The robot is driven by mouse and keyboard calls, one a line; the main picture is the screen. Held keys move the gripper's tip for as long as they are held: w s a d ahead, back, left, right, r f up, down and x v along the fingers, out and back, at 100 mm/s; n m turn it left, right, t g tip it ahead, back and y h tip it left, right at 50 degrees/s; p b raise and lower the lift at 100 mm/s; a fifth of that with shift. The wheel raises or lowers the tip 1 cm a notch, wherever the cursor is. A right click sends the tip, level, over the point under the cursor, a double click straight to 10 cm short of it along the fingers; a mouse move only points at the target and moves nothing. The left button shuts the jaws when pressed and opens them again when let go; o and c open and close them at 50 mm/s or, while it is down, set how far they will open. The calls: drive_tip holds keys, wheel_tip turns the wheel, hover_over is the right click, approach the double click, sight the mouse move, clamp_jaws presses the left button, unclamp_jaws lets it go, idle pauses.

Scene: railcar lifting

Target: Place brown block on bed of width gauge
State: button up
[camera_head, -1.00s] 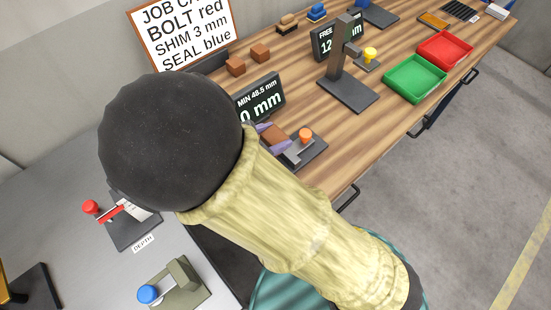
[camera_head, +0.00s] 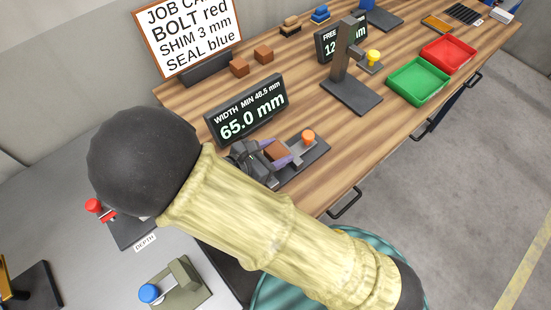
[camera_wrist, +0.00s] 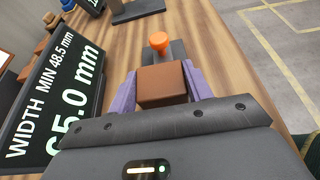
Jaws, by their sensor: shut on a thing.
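The brown block (camera_head: 276,150) is between the purple fingers of my gripper (camera_head: 275,156), at the width gauge. In the wrist view the brown block (camera_wrist: 162,84) sits between the two purple fingertips (camera_wrist: 160,88), which press on its sides. The width gauge (camera_head: 313,153) is a dark plate with a grey slide and an orange knob, which also shows in the wrist view (camera_wrist: 158,41) just beyond the block. The block is over or on the gauge bed; its underside is hidden, so I cannot tell whether it touches. The width display (camera_head: 250,110) reads 65.0 mm.
Two other brown blocks (camera_head: 263,54) lie behind the display. A tall gauge stand (camera_head: 350,85) with a yellow knob, a green tray (camera_head: 419,81) and a red tray (camera_head: 448,55) stand to the right.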

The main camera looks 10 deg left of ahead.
drive_tip(key=shift+f, duration=2.05)
drive_tip(key=shift+f, duration=0.15)
drive_tip(key=o, duration=1.1)
drive_tip(key=shift+c, duration=0.2)
drive_tip(key=shift+r, duration=0.25)
drive_tip(key=v, duration=1.2)
drive_tip(key=shift+b, duration=0.4)
